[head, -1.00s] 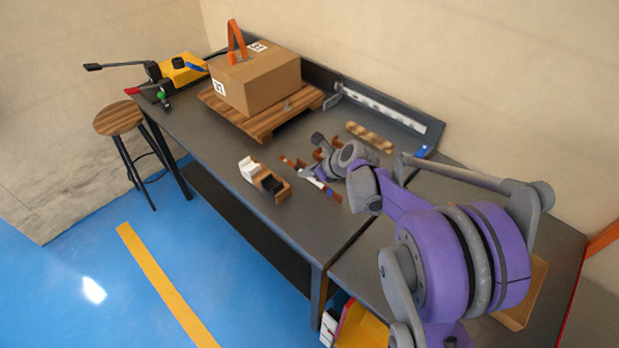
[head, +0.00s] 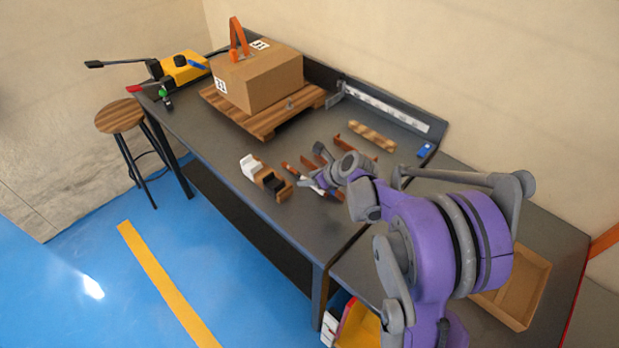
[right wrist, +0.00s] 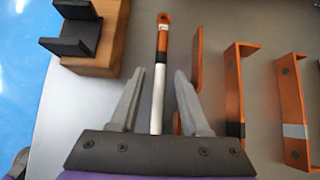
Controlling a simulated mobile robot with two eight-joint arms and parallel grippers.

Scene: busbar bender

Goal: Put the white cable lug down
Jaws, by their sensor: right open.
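In the right wrist view, a slim straight piece with a copper eye end, an orange and black band and a long white sleeve, seemingly the white cable lug (right wrist: 157,105), lies along the grey table between my right fingers. My right gripper (right wrist: 158,82) is open, with a gap on both sides of the lug. In the head view my right gripper (head: 326,165) is low over the table among the small parts. My left gripper is not in view.
A wooden stand (head: 266,180) with white and black cradles is left of my right gripper. Several bent copper bars (right wrist: 235,85) lie close to its right. A cardboard box (head: 255,82) sits on a wooden pallet (head: 262,122) behind. A wooden tray (head: 528,300) is at the right.

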